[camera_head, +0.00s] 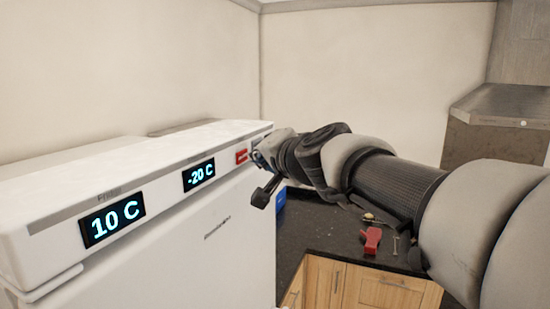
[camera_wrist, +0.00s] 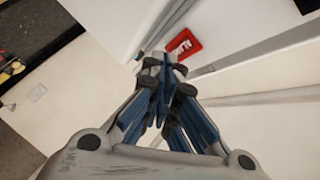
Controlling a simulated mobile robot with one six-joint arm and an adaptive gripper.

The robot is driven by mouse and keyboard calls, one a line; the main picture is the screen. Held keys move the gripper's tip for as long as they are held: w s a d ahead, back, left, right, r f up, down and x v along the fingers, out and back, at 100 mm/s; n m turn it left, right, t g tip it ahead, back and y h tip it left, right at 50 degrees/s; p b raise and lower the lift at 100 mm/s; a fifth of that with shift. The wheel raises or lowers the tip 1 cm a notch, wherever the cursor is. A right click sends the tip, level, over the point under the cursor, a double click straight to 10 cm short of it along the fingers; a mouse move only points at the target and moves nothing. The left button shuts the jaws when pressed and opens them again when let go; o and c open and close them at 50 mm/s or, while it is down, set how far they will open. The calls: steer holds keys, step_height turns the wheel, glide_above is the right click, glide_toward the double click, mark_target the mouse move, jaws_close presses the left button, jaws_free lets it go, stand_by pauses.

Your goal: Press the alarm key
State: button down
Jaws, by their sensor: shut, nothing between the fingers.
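The alarm key appears to be the red piece (camera_head: 241,156) on the front panel of a white fridge-freezer (camera_head: 245,235), right of the two displays. In the wrist view the red key (camera_wrist: 182,44) has a light marking that is too small to read. My gripper (camera_head: 259,157) is at the right end of that panel, just right of the red key. In the wrist view my gripper (camera_wrist: 162,60) is shut and empty, its tips close beside the red key. I cannot tell whether the tips touch the panel. A small green spot (camera_wrist: 140,55) shows left of the tips.
The panel's displays read 10 C (camera_head: 112,219) and -20 C (camera_head: 198,175). A dark countertop (camera_head: 325,235) lies to the right, below my arm, with a red object (camera_head: 372,240) and small items. A blue object (camera_head: 281,199) stands beside the fridge. A hood (camera_head: 503,105) hangs at far right.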

steer(key=d+b, duration=0.1)
steer(key=d, duration=0.1)
steer(key=s+d+b, duration=0.2)
steer(key=d, duration=0.1)
steer(key=shift+d+b, duration=0.3)
steer(key=shift+b, duration=0.05)
stand_by(0.6)
steer(key=s+d+f+n+g+h+b, duration=0.2)
steer(key=s+d+f+g+b, duration=0.1)
steer(key=s+f, duration=0.8)
steer(key=s+d+f+n+g+h+b, duration=0.2)
steer(key=s+d+f+b, duration=0.3)
steer(key=s+f, duration=0.6)
steer(key=s+d+f+n+g+h+b, duration=0.2)
steer(key=s+f, duration=0.9)
steer(key=f, duration=1.1)
steer(key=d+g+b, duration=0.2)
steer(key=d, duration=0.1)
steer(key=shift+d+f+h+b, duration=0.2)
steer(key=shift+d+h+b, duration=0.15)
steer(key=shift+h+b, duration=0.05)
